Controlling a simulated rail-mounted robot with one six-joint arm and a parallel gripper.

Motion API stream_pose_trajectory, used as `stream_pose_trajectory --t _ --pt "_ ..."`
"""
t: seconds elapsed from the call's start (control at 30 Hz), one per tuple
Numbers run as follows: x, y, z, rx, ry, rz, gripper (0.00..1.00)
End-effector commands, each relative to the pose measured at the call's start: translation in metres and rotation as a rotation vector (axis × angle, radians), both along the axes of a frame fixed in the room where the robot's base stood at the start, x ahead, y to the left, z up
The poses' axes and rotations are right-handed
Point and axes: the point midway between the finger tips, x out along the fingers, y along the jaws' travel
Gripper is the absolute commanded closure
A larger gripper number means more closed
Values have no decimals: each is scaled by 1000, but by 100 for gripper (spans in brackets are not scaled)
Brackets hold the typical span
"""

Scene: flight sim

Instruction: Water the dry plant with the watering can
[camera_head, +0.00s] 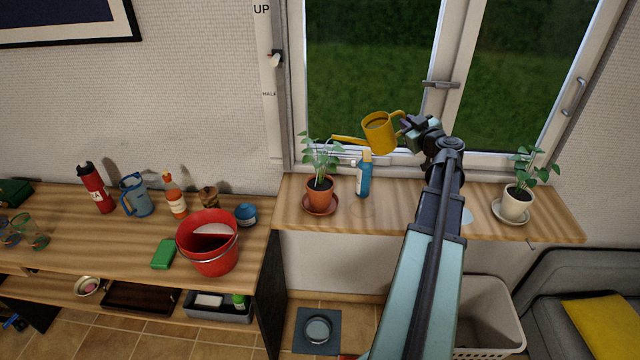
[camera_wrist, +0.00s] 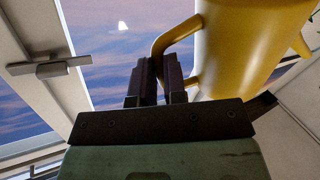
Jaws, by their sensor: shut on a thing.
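My gripper (camera_head: 408,126) is shut on the handle of the yellow watering can (camera_head: 379,135) and holds it above the windowsill. The can's spout points left, toward the plant in the terracotta pot (camera_head: 319,191), and its tip is by the leaves. The can is tilted a little; I see no water falling. In the wrist view the can (camera_wrist: 240,50) fills the upper right, with its handle at my gripper's fingers (camera_wrist: 158,80). Another plant stands in a cream pot (camera_head: 517,202) at the sill's right. Which soil is dry is too small to tell.
A blue bottle (camera_head: 363,176) stands on the sill (camera_head: 390,212) beside the terracotta pot, below the can. The window handle (camera_head: 440,85) is close above my gripper. A red bucket (camera_head: 208,258) stands on the workbench at left.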

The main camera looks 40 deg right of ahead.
Motion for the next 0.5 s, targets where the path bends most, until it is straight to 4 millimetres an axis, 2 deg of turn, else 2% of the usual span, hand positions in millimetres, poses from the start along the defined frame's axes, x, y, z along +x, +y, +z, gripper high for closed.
stream_pose_trajectory --t 0.13,0.17,0.23,0.27,0.3,0.33,0.4,0.5 --pt "0 0 1 -2 0 0 100" --pt "-1 -3 -5 12 -6 -1 100" --pt "-9 -24 -48 153 -74 -4 100" --pt "-12 -31 -57 232 -111 -3 100" --pt "-15 -37 -56 334 -160 -2 100" --pt "-16 -36 -49 362 -172 -2 100" --pt "-16 -34 -39 361 -170 0 100" --pt "-16 -34 -38 359 -170 0 100"
